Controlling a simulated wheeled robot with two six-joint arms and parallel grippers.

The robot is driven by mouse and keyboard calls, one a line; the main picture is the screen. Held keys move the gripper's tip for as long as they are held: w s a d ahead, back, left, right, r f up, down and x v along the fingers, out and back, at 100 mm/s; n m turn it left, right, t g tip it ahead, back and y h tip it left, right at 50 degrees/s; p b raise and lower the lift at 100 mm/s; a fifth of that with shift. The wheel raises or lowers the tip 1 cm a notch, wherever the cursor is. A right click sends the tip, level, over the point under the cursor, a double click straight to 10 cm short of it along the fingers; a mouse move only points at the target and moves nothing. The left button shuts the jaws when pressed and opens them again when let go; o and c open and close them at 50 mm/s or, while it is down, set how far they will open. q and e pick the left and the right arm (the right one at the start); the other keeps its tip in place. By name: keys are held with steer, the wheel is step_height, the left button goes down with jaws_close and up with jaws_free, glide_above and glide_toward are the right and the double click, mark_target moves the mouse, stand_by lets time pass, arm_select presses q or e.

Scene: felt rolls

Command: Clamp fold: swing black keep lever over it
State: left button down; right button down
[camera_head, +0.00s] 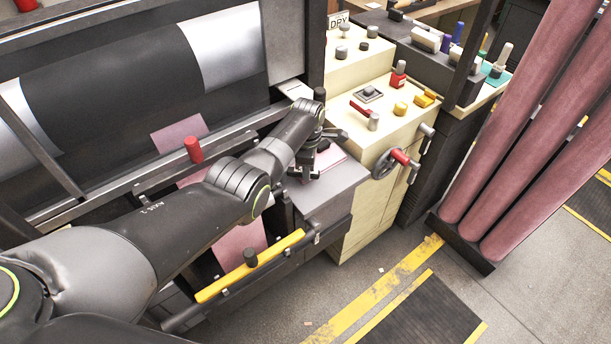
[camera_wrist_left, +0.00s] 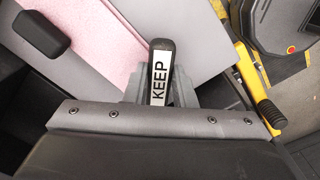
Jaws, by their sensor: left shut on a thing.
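The black keep lever (camera_wrist_left: 160,72), with a white KEEP label, stands out in the left wrist view. Its near end lies between the grey fingers of my left gripper (camera_wrist_left: 158,92), which is shut on it. In the head view my left gripper (camera_head: 305,168) is low over the grey shelf (camera_head: 325,195), and it hides most of the lever. Pink felt (camera_wrist_left: 90,45) lies on a grey plate beside the lever; it also shows in the head view (camera_head: 332,158). I cannot tell whether the lever touches the felt. My right gripper is out of view.
A yellow bar (camera_head: 262,258) with a black knob runs along the machine's front. A red knob (camera_head: 193,150) stands by the dark roller (camera_head: 110,75). A handwheel (camera_head: 385,162) juts from the cream cabinet to the right. Pink rolls (camera_head: 520,130) stand at far right.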

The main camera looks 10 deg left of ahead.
arm_select(q)
steer(key=shift+w+n+b, duration=0.4)
steer(key=shift+n, duration=0.2)
steer(key=c, duration=1.2)
jaws_free()
